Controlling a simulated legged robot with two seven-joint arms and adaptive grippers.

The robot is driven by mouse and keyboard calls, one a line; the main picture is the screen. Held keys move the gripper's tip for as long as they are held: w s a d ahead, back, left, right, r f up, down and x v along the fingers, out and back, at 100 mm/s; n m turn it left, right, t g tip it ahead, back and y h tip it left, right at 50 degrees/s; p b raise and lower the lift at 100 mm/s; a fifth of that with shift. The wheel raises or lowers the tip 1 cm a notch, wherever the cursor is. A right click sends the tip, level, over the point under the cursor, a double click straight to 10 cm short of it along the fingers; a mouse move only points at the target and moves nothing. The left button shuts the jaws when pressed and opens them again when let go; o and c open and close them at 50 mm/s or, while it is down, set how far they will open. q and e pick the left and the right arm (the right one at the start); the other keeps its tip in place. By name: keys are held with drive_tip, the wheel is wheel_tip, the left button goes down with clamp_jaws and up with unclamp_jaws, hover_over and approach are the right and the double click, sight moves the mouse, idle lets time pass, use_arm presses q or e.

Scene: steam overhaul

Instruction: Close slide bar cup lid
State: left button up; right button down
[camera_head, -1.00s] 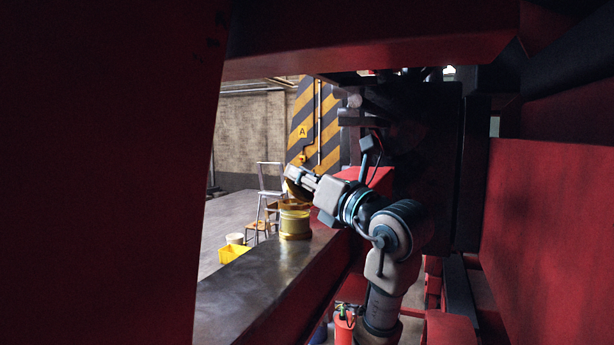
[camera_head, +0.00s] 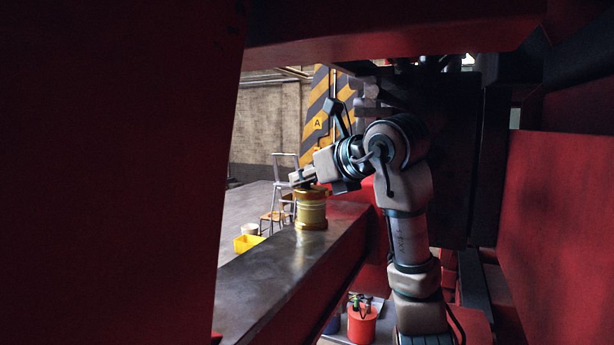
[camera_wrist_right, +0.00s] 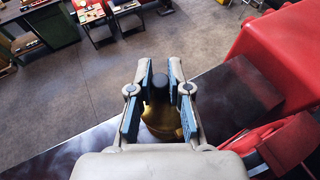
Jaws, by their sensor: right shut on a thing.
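The slide bar cup (camera_head: 311,214) is a brass, glass-like cylinder standing upright on the metal slide bar (camera_head: 285,266). Its lid (camera_head: 312,192) lies across the top and looks about level; whether it is fully seated I cannot tell. My right gripper (camera_head: 298,177) is at the lid, reaching in from the right. In the right wrist view its blue-padded fingers (camera_wrist_right: 159,88) are on either side of a dark, rounded part of the lid (camera_wrist_right: 160,84), with the brass cup (camera_wrist_right: 162,122) below. My left gripper is not in view.
Red frame walls stand close at left (camera_head: 110,180) and right (camera_head: 555,210), with a red beam (camera_head: 390,40) overhead. A red container (camera_head: 362,325) is below my right arm. A yellow bin (camera_head: 247,243) and a step ladder (camera_head: 281,200) stand on the floor beyond.

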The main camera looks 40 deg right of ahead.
drive_tip(key=shift+w+f, duration=0.1)
drive_tip(key=shift+f, duration=0.1)
idle(0.3)
drive_tip(key=c, duration=1.2)
unclamp_jaws()
drive_tip(key=shift+o, duration=0.5)
drive_tip(key=shift+w+a, duration=0.15)
drive_tip(key=shift+d, duration=0.25)
drive_tip(key=shift+d, duration=0.1)
drive_tip(key=shift+s, duration=0.2)
drive_tip(key=v, duration=1.1)
drive_tip(key=shift+s+r, duration=0.2)
drive_tip(key=shift+s, duration=0.05)
drive_tip(key=shift+w+d, duration=0.1)
drive_tip(key=shift+d, duration=0.05)
